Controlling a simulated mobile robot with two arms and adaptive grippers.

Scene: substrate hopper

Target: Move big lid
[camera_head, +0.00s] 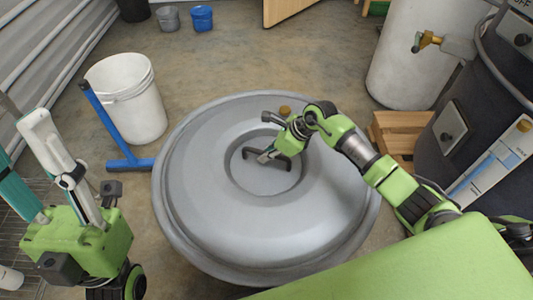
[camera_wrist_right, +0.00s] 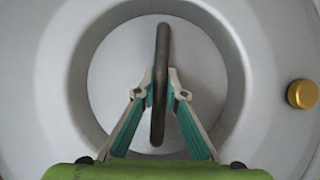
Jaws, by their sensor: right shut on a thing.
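The big lid (camera_head: 210,215) is a large grey round disc with a recessed centre, in the middle of the head view. Its dark bar handle (camera_head: 284,165) crosses the recess. My right gripper (camera_head: 268,155) reaches in from the right and is shut on the handle. In the right wrist view the handle (camera_wrist_right: 162,60) stands between the two teal-and-white fingers of the right gripper (camera_wrist_right: 161,90), which touch it from both sides. My left gripper (camera_head: 55,165) is at the left, its fingers pointing up, away from the lid. Whether it is open is unclear. What lies under the lid is hidden.
A white bucket (camera_head: 130,100) and a blue squeegee (camera_head: 112,130) stand left of the lid. A white barrel (camera_head: 410,60), a wooden pallet (camera_head: 395,135) and a dark machine (camera_head: 470,110) are at the right. Small grey (camera_head: 168,18) and blue buckets (camera_head: 202,18) are at the back.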

